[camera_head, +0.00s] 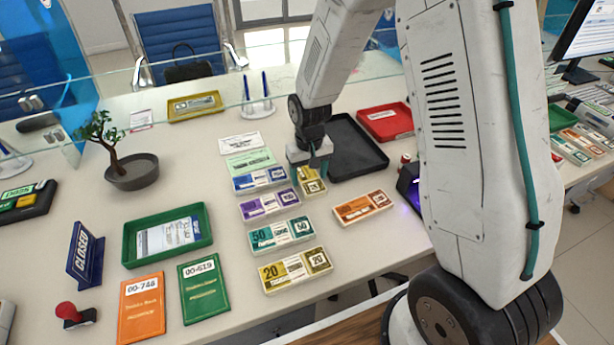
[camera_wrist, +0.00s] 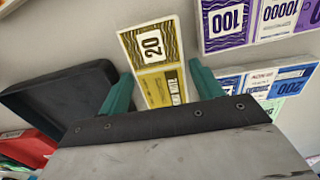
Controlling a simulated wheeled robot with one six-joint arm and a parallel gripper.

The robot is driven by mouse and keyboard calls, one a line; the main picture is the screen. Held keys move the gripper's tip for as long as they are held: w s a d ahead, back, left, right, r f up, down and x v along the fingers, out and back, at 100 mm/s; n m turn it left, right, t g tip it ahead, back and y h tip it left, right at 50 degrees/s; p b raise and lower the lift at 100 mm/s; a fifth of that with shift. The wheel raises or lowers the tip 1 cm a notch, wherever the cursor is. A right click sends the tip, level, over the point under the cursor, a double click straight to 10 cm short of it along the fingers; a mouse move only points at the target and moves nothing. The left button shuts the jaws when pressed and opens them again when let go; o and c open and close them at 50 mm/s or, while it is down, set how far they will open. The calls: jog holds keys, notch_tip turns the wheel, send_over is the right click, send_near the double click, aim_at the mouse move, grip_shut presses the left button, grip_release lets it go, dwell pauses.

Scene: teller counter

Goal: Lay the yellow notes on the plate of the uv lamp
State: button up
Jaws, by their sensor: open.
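A yellow bundle of notes (camera_head: 313,187) marked 20 lies on the counter beside the blue and purple notes. It also shows in the wrist view (camera_wrist: 152,48), with its near end between my teal fingers. My gripper (camera_wrist: 160,72) is open, one finger on each side of the notes, and does not hold them; in the head view my gripper (camera_head: 310,170) is over their far end. I cannot tell whether the fingers touch the notes. The UV lamp (camera_head: 407,186) is a dark housing with a purple glow, right of the notes. My arm hides much of it, and its plate is not clear.
Purple (camera_head: 269,204), teal (camera_head: 281,233) and orange (camera_head: 363,206) notes lie close by, with other yellow 20 notes (camera_head: 284,273) nearer the front. A black tray (camera_head: 379,164) and red tray (camera_head: 386,122) stand behind. A glass screen runs along the back.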

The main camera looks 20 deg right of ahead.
jog(key=shift+f, duration=0.15)
jog(key=c, duration=0.9)
jog(key=shift+o, duration=0.2)
